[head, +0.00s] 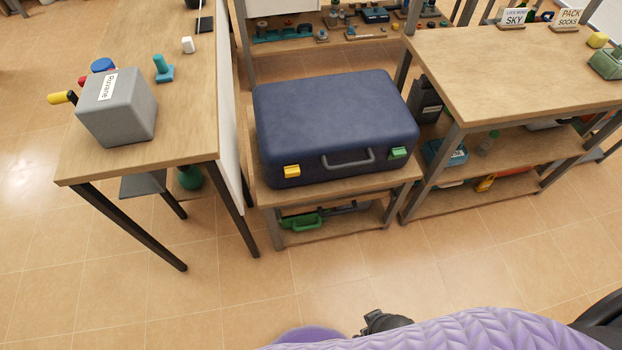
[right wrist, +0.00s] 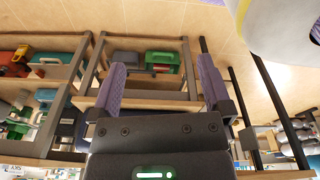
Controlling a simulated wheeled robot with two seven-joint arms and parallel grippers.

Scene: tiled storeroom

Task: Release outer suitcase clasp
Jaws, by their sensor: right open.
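A closed dark blue suitcase (head: 330,115) lies flat on a low wooden stand. Its front side faces me, with a grey handle (head: 347,160) between a yellow clasp (head: 291,171) on the left and a green clasp (head: 397,153) on the right. Whether either clasp is latched is too small to tell. My right gripper (right wrist: 162,85) is open in the right wrist view, with nothing between its two purple fingers. Its body hides much of the lower middle there, and I cannot make out the clasps in that view. My left gripper is not in view.
A table on the left bears a grey box (head: 117,107) close to its front edge. A table on the right (head: 510,75) has full shelves underneath. A green case (head: 300,222) lies on the stand's lower shelf. The tiled floor (head: 330,275) before the stand is clear.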

